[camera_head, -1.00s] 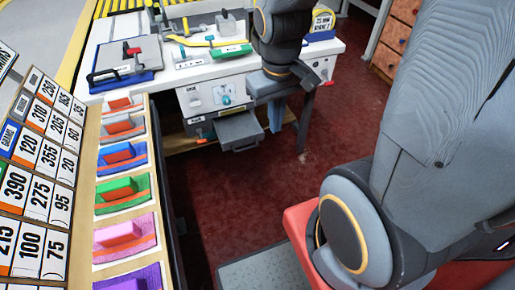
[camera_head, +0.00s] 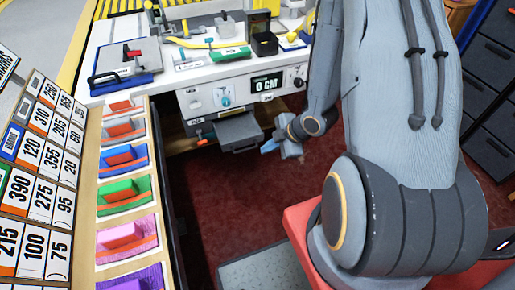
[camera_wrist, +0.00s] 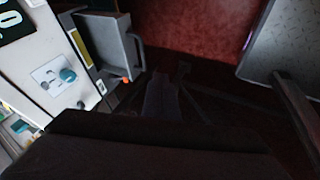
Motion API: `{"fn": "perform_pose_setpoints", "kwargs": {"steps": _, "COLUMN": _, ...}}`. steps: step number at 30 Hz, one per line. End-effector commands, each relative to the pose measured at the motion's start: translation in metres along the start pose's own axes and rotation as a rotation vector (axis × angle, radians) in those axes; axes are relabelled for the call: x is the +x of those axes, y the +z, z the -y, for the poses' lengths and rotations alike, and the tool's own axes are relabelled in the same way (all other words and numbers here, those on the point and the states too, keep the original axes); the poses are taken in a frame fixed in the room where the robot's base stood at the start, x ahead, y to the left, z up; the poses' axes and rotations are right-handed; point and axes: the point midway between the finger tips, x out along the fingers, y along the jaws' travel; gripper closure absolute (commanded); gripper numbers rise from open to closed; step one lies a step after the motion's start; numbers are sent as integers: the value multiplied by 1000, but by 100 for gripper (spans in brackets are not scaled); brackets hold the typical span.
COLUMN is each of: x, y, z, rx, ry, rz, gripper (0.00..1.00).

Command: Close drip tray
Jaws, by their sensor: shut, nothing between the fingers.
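The drip tray (camera_head: 240,133) is a grey, shallow drawer sticking out of the front of the white machine bench, below its control panel. In the wrist view the tray (camera_wrist: 108,42) shows at the upper left, with a dark bar handle (camera_wrist: 138,52) on its outer end. My gripper (camera_head: 269,146) is low in front of the bench, just right of the tray's outer end, with blue fingertips pointing left. It is shut and empty. Contact with the tray cannot be made out. In the wrist view my fingers (camera_wrist: 162,98) are dark and hard to see.
The bench panel holds a teal knob (camera_head: 226,98) and a "0 CM" display (camera_head: 267,84). An orange knob (camera_head: 200,138) sits left of the tray. A rack of coloured bins (camera_head: 122,197) stands at left. Dark red floor (camera_head: 230,205) in front is open.

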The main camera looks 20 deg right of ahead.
Motion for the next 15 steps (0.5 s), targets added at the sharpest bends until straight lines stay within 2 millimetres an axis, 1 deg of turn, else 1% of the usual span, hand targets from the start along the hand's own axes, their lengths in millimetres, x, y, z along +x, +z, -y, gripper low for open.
{"fn": "perform_pose_setpoints", "kwargs": {"steps": 5, "x": 23, "y": 0, "z": 1, "rx": -1, "ry": -4, "rz": 0, "gripper": 100}}
{"fn": "perform_pose_setpoints", "kwargs": {"steps": 15, "x": 84, "y": 0, "z": 1, "rx": 1, "ry": -3, "rz": 2, "gripper": 100}}
